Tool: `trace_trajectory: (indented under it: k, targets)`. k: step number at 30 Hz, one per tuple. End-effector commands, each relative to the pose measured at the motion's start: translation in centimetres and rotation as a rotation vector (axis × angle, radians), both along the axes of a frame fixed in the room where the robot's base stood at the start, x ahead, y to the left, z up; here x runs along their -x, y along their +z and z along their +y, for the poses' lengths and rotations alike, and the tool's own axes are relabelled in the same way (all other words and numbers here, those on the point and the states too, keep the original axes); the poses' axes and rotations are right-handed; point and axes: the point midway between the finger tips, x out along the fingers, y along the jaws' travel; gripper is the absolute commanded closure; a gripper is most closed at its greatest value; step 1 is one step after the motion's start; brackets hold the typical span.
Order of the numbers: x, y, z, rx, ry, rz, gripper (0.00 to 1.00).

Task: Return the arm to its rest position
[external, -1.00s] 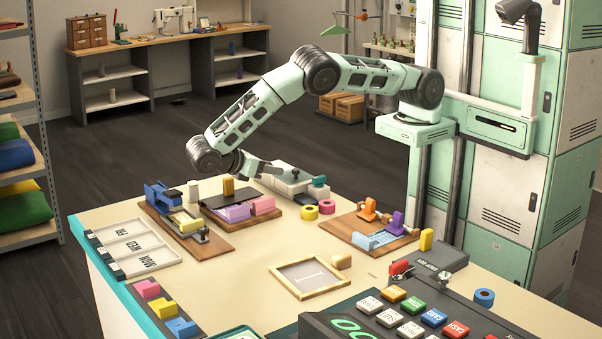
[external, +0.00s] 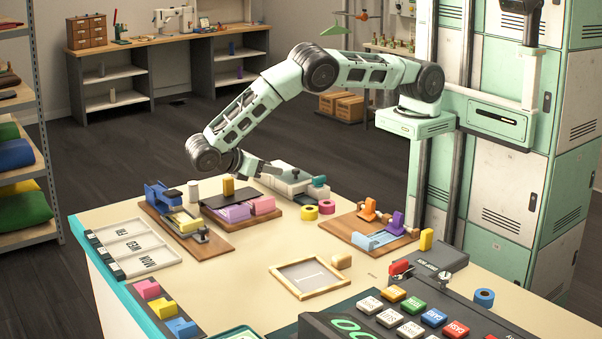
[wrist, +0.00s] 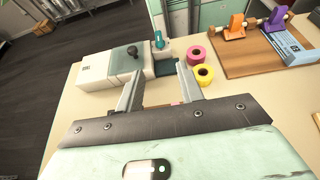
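My arm reaches out from the column at the right and bends down over the far part of the table in the external view. My gripper (external: 267,168) hangs above the table near a white box (external: 288,183) at the back edge. In the wrist view my gripper (wrist: 158,90) has its two fingers apart, with nothing held between them. The white box with a dark knob (wrist: 115,66) lies beyond the fingers in that view. The fingertips overlap the box's near side; I cannot tell whether they touch it.
Pink tape (external: 326,207) and yellow tape (external: 309,213) stand near the box. A wooden frame (external: 310,278) lies in the middle. A large button panel (external: 392,318) is at the front.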

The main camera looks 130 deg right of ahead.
Motion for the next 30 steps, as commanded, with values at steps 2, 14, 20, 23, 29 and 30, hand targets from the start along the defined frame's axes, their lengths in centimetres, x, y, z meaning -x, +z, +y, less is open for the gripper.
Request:
trace_trajectory:
  k: [2, 14, 20, 23, 29, 30]
  targets:
    - [-0.1, 0.8, 1.5, -0.019, 0.016, -0.049, 0.63]
    - [4.8, 6.2, 16.6, -0.192, 0.184, -0.470, 0.63]
    - [11.1, 8.6, 23.5, -0.280, 0.293, -0.677, 0.63]
    - [15.1, 9.3, 26.1, -0.321, 0.353, -0.778, 0.63]
    - [23.1, 9.3, 28.6, -0.389, 0.469, -0.971, 0.63]
    - [24.4, 9.2, 28.7, -0.399, 0.489, -1.004, 0.63]
